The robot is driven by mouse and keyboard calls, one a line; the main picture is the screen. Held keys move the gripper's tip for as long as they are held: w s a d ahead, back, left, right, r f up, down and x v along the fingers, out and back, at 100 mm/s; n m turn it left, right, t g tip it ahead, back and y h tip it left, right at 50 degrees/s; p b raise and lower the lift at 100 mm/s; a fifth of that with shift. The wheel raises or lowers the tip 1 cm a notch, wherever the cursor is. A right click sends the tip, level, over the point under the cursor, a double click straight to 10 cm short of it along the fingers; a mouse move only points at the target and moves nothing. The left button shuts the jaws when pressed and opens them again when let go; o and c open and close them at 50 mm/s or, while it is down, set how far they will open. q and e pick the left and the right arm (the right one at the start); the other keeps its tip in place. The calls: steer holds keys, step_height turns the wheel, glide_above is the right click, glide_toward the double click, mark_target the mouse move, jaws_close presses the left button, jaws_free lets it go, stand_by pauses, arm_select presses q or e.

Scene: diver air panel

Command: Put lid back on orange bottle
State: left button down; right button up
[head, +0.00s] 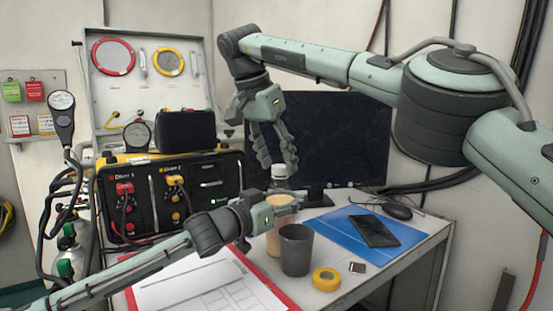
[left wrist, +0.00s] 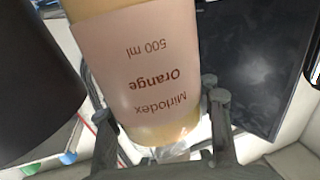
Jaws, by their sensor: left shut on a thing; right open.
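The orange bottle (head: 273,242) stands upright on the desk, partly hidden by my left gripper and a dark grey cup. Its label, reading Mirlodex Orange 500 ml, appears upside down in the left wrist view (left wrist: 155,75). My left gripper (head: 284,205) is shut on the bottle's upper body. A white lid (head: 279,170) shows at the top of the bottle, above a clear section; I cannot tell whether it is seated. My right gripper (head: 278,160) is open, pointing down, with its fingertips close to the lid; contact is unclear.
The dark grey cup (head: 296,252) stands right beside the bottle. Yellow tape (head: 326,279), a blue folder (head: 345,222) with a phone (head: 374,231), and a clipboard (head: 200,285) lie around. A monitor (head: 345,140) stands behind, and the diver panel (head: 170,195) is at left.

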steer(key=shift+r, duration=2.25)
steer(key=o, duration=0.6)
steer(key=shift+c, duration=0.2)
steer(key=shift+s+r, duration=0.1)
steer(key=shift+r, duration=0.05)
steer(key=s+a, duration=0.8)
steer(key=s, duration=0.1)
steer(key=shift+s+a+r, duration=0.15)
steer(key=shift+r, duration=0.25)
arm_select(q)
steer(key=c, duration=0.6)
jaws_free()
